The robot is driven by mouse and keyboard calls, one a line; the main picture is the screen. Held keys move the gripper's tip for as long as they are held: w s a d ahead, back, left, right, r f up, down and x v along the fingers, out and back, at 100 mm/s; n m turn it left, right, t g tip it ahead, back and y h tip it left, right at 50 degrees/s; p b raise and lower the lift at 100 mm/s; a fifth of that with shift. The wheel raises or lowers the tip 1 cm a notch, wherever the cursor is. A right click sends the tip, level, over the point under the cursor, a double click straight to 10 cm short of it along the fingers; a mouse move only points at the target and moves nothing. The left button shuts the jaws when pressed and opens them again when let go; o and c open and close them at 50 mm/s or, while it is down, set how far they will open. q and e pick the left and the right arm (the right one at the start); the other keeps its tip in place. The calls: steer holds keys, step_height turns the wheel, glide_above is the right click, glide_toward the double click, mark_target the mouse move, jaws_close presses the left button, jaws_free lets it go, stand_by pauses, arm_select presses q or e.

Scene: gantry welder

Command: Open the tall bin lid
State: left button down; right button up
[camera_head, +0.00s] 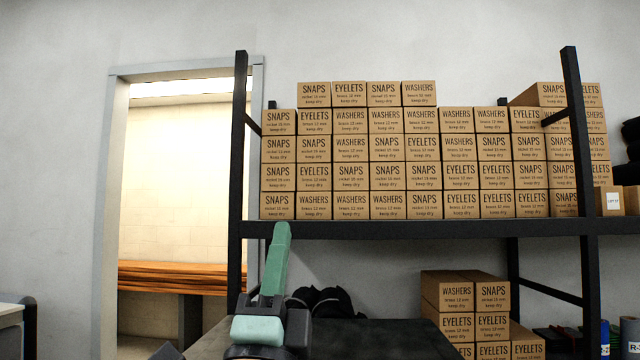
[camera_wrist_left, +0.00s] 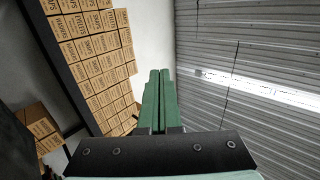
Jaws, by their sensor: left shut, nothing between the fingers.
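I cannot make out a tall bin or its lid for certain in either view. A flat dark grey surface (camera_head: 385,340) spans the bottom middle of the head view; what it belongs to cannot be told. My left gripper (camera_head: 282,228) stands in front of it with its green fingers pointing up, before the shelf rack's left end. In the left wrist view the two green fingers (camera_wrist_left: 158,74) lie side by side, shut and empty, touching nothing. My right gripper is in neither view.
A black shelf rack (camera_head: 410,229) holds stacked cardboard boxes (camera_head: 385,150). More boxes (camera_head: 457,298) stand below it. A doorway (camera_head: 180,190) opens at left. A white-topped thing (camera_head: 10,312) is cut off at the lower left. Rolls (camera_head: 605,337) stand at the lower right.

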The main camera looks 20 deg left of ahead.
arm_select(q)
steer(key=p+x, duration=0.3)
steer(key=x, duration=1)
steer(key=shift+r, duration=0.5)
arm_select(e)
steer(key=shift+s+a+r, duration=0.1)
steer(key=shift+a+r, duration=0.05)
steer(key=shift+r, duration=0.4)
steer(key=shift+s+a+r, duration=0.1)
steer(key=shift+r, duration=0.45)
arm_select(q)
steer(key=shift+s, duration=0.1)
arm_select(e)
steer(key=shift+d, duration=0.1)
arm_select(q)
steer(key=shift+a+f, duration=0.1)
